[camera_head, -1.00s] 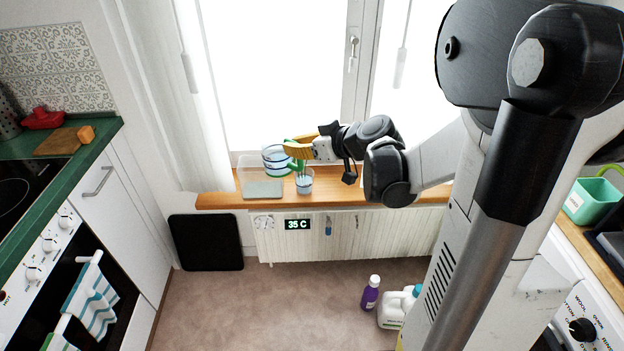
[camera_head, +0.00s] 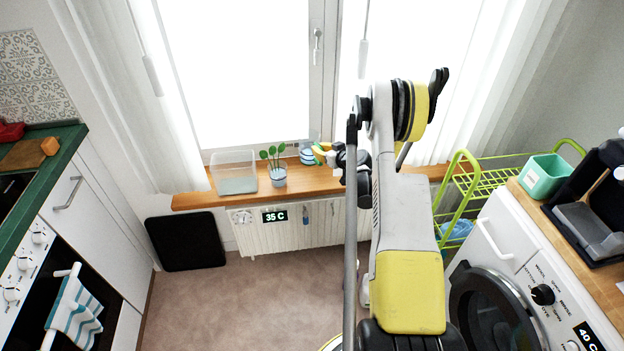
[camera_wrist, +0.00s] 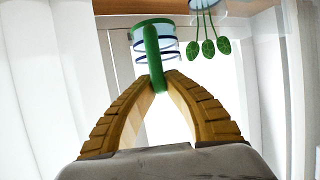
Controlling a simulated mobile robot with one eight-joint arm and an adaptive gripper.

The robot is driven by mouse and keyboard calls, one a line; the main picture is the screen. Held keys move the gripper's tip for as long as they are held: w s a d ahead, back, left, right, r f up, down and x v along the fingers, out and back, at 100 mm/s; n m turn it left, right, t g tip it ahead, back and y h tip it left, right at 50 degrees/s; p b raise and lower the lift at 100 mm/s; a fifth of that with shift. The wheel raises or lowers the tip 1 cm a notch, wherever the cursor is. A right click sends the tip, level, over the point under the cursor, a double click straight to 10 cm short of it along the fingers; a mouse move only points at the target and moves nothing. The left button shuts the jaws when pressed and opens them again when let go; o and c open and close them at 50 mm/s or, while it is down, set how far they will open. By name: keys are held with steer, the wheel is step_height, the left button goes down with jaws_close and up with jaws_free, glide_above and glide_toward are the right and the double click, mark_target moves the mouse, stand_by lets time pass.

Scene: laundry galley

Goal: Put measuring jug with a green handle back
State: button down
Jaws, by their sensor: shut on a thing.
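The measuring jug (camera_head: 308,156) is clear with blue bands and has a green handle. In the head view it is at the sill, just right of the potted plant (camera_head: 280,177). I cannot tell whether it touches the sill. My gripper (camera_head: 324,149) comes from the right and is shut on the handle. In the wrist view the yellow fingers of my gripper (camera_wrist: 164,82) close around the lower end of the green handle (camera_wrist: 154,58). The jug (camera_wrist: 172,40) lies beyond them, in a turned-over view. My arm hides part of the sill.
A clear open box (camera_head: 234,184) stands on the wooden windowsill (camera_head: 205,199), left of the plant. The radiator (camera_head: 285,235) is below. A green rack (camera_head: 470,185) and a washing machine (camera_head: 510,270) stand at the right. The sill's left end is bare.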

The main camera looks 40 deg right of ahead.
mark_target(316, 162)
steer(key=f+b, duration=0.1)
steer(key=f, duration=0.1)
steer(key=f+b, duration=0.1)
steer(key=f, duration=0.2)
steer(key=d+f, duration=0.1)
steer(key=f, duration=0.2)
steer(key=shift+s+b, duration=0.1)
steer(key=shift+b, duration=0.3)
steer(key=shift+f+b, duration=0.75)
steer(key=shift+f, duration=1)
steer(key=shift+f, duration=0.2)
steer(key=c, duration=1.6)
jaws_free()
steer(key=shift+a+r, duration=0.1)
steer(key=shift+r, duration=0.1)
